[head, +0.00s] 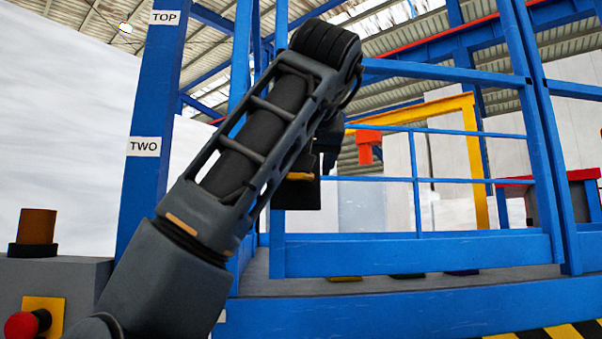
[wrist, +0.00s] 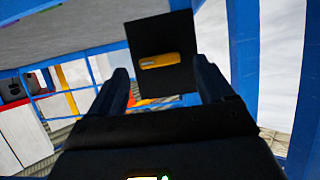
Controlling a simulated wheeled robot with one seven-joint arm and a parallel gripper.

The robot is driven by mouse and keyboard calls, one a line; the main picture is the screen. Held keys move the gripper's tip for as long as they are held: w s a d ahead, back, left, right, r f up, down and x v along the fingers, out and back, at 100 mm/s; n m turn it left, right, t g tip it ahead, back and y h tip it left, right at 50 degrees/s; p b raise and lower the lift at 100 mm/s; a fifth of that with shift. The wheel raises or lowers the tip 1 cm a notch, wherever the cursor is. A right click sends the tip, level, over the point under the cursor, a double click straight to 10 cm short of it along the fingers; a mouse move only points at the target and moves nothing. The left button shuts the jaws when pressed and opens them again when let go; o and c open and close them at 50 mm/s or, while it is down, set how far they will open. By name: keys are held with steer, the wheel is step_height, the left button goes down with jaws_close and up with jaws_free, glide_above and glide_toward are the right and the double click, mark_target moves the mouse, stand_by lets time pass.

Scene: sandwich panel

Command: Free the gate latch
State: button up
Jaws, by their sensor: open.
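The gate latch shows as a yellow bar (wrist: 167,61) on a black plate (wrist: 150,38) in the wrist view. In the head view, the yellow bar (head: 300,176) and the black plate (head: 296,196) show just beyond my arm, by the blue gate post. My gripper (wrist: 162,82) is open, with one finger on each side of the picture's middle. The yellow bar lies ahead of the fingertips, between them in the picture. I cannot tell how far off it is. No contact shows. In the head view my gripper (head: 328,153) is mostly hidden behind my arm.
The blue gate frame (head: 400,255) with thin rails spans the middle. A post (head: 150,130) labelled TOP and TWO stands at left. A grey box with a red button (head: 22,326) is at lower left. A yellow frame (head: 474,150) and an orange-red part (head: 368,142) stand behind.

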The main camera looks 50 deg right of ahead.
steer(key=shift+v, duration=2.25)
steer(key=shift+f, duration=0.1)
